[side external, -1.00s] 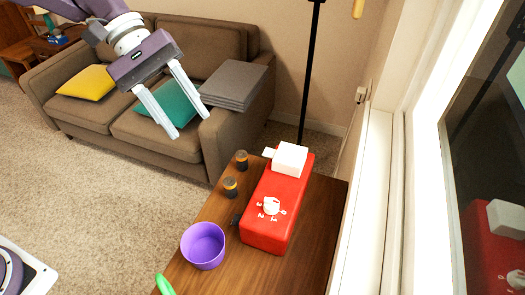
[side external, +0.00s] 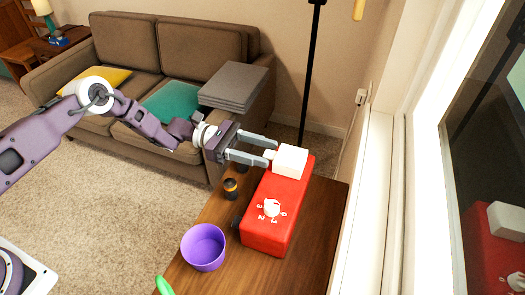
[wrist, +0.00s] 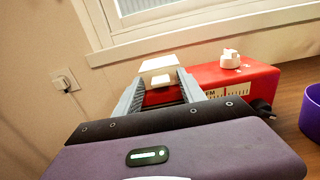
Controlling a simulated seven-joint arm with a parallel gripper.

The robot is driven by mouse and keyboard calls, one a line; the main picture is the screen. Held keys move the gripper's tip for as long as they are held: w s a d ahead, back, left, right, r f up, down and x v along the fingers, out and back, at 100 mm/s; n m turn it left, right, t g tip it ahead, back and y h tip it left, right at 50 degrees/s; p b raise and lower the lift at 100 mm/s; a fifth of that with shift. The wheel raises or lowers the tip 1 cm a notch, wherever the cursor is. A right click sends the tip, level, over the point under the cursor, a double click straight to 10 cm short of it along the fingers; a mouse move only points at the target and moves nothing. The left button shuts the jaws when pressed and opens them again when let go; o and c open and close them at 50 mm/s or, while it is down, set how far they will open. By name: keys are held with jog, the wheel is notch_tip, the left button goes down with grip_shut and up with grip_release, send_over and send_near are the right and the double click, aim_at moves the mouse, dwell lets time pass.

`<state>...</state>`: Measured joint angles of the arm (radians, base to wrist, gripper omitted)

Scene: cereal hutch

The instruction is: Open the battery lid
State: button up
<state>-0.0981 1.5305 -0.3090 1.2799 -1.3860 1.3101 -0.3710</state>
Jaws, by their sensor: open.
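A red box (side external: 275,215) with a white numbered dial (side external: 271,208) stands on the wooden table. The white battery lid (side external: 291,161) sits at its far end and looks closed. In the wrist view the lid (wrist: 158,64) and its small front tab (wrist: 160,80) lie ahead between my fingers. My gripper (side external: 271,153) is open, its fingers pointing level at the lid's tab side. I cannot tell whether a fingertip touches the tab. Two dark batteries with yellowish bands stand left of the box. The nearer battery (side external: 230,189) is clear; the farther one (side external: 242,168) is partly hidden below my gripper.
A purple bowl (side external: 203,247) stands at the table's left edge, with a green object (side external: 165,285) nearer the camera. The window sill and wall are close on the right. A black pole (side external: 308,80) rises behind the table. A sofa (side external: 185,60) stands behind my arm.

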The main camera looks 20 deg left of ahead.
jog(key=shift+d, duration=0.2)
grip_shut()
dwell(1.3)
